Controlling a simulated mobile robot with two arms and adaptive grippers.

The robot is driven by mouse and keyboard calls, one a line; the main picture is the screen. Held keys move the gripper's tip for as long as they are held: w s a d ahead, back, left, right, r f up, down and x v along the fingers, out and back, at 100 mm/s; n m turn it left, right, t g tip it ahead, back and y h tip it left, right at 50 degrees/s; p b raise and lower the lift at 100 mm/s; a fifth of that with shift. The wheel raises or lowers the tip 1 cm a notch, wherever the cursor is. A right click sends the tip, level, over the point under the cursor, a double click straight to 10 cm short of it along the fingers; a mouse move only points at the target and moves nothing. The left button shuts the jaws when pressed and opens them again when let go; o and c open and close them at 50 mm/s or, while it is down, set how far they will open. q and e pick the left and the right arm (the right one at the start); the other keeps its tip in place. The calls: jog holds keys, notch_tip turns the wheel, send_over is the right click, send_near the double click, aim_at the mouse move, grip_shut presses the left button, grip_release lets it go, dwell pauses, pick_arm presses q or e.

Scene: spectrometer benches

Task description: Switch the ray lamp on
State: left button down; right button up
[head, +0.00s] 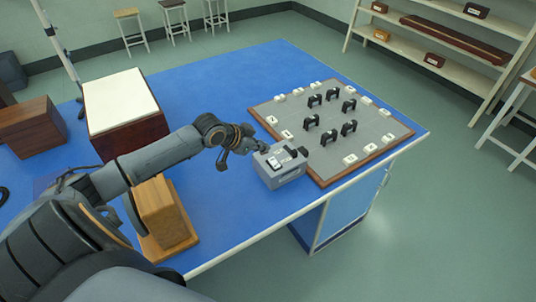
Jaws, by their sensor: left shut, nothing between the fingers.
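The ray lamp is not plain to me by name; the likeliest thing is a small grey box (281,168) with a rocker switch (273,163) and black parts on its top. It stands on the blue bench (215,90), by the left edge of a grey board. My left gripper (262,147) is shut and empty, with its fingertips at the box's upper left edge. I cannot tell whether they touch it. The switch's position is too small to read. My right gripper is not in view.
A wood-framed grey board (335,152) with black arches and white labels lies at right. A white-topped box (119,100), a dark wooden box (32,127) and a light wooden block (163,212) stand around my left arm. The bench's front edge is close.

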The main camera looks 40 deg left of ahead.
aim_at(275, 158)
pick_arm(q)
jog(key=x, duration=0.3)
jog(key=shift+w+d+f+p, duration=0.1)
jog(key=shift+w+f+p, duration=0.05)
jog(key=shift+w+p, duration=0.15)
notch_tip(275, 158, down, 4)
jog(key=shift+w+r+p, duration=0.1)
jog(key=shift+r+p, duration=0.15)
jog(key=shift+p, duration=0.15)
jog(key=shift+a+f, duration=0.3)
jog(key=shift+f, duration=0.1)
